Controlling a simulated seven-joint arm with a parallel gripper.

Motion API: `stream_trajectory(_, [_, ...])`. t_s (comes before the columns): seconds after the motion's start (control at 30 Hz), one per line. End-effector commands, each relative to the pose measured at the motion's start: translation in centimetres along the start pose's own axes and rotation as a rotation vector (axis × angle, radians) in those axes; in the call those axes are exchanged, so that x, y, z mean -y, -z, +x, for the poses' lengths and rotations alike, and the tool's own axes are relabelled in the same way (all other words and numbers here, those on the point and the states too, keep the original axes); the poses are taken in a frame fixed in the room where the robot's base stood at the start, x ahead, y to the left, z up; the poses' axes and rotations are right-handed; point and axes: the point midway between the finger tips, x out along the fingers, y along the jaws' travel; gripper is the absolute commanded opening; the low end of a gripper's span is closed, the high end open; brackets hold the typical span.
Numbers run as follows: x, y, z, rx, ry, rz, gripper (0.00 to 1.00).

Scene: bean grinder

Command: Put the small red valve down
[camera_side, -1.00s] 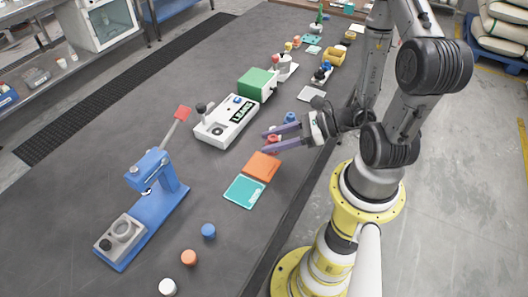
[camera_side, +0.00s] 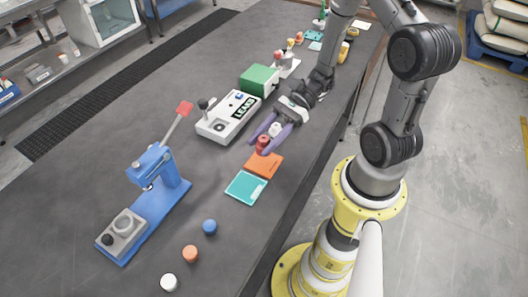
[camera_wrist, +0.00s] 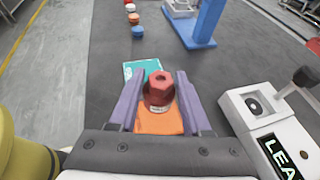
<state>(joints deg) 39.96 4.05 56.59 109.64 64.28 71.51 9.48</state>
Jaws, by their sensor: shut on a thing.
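The small red valve (camera_side: 263,142) is between the purple fingers of my gripper (camera_side: 265,143). In the wrist view the red valve (camera_wrist: 159,88) stands upright with a hexagonal top, and my gripper (camera_wrist: 159,95) is shut on it. It is over or just behind the orange square (camera_side: 264,165); the wrist view shows the orange square (camera_wrist: 160,122) under it. I cannot tell whether the valve touches the surface. A teal square (camera_side: 246,187) lies beside the orange one. A white part (camera_side: 275,129) shows behind the valve in the side view.
The white LEAK machine (camera_side: 228,117) with its lever stands left of my gripper, with a green box (camera_side: 259,80) behind it. A blue lever press (camera_side: 155,200) stands at the left. Blue (camera_side: 210,226), orange (camera_side: 190,253) and white (camera_side: 169,282) caps lie in front. Dark table between is clear.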

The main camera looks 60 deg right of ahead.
Motion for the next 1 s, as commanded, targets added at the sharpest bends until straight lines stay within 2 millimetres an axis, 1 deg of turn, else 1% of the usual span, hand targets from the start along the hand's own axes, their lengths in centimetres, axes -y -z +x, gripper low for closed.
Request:
stream_trajectory(0.07, [-0.1, 0.6, 0.2, 0.002, -0.001, 0.003, 0.00])
stream_trajectory(0.3, [-0.1, 3.4, 1.5, 0.002, 0.000, 0.003, 0.00])
stream_trajectory(0.7, [0.0, 3.9, 1.6, 0.001, 0.001, 0.001, 0.00])
stream_trajectory(0.73, [0.0, 3.9, 1.6, 0.000, 0.001, 0.000, 0.50])
stream_trajectory(0.8, [0.0, 3.9, 1.6, 0.000, 0.001, 0.000, 0.62])
stream_trajectory(0.9, [0.0, 3.9, 1.6, 0.000, 0.001, 0.000, 0.78])
stream_trajectory(1.0, [0.0, 3.9, 1.6, 0.000, 0.001, 0.000, 0.78])
